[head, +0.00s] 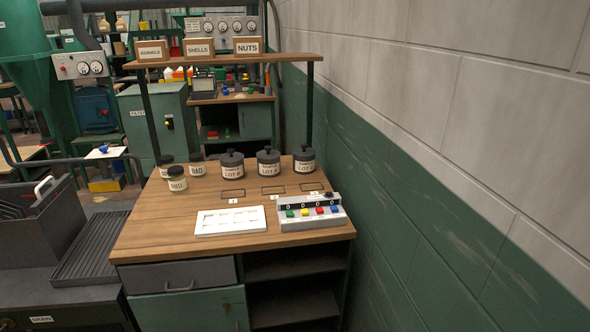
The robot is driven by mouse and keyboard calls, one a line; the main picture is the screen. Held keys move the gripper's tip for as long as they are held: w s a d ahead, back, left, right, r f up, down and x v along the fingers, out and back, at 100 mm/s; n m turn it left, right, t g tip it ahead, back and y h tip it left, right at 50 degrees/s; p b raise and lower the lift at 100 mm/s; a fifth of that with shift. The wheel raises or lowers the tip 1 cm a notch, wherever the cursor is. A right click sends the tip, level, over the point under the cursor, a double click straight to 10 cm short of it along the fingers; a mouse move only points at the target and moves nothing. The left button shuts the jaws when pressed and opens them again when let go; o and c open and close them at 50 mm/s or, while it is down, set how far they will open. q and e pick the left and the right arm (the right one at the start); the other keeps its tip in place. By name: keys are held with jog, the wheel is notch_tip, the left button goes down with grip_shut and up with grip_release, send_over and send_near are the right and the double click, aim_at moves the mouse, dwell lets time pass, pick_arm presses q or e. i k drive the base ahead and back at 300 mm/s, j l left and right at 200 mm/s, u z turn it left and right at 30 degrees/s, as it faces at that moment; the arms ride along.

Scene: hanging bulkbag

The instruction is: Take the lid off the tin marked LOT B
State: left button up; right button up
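Three dark grey tins with black knobbed lids stand in a row at the back of the wooden bench. The left tin (232,168) has a small white label that seems to read LOT B, and its lid (232,156) is on. The middle tin (268,166) and the right tin (304,163) also have their lids on; their lot letters are too small to read surely. Neither of my grippers is in view.
Several labelled jars (177,184) stand left of the tins. A white tray (231,220) and a counter box with coloured buttons (311,212) lie in front, with marked rectangles (272,190) between. A shelf (222,60) with boxes hangs above; a wall is right. Bare wood (160,228) lies front left.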

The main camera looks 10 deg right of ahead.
aim_at(231, 156)
jog(key=i, duration=0.25)
jog(key=i+j+z, duration=0.2)
jog(key=i+z, duration=0.25)
jog(key=i+j+z, duration=0.4)
jog(key=i, duration=0.15)
jog(key=z, duration=0.5)
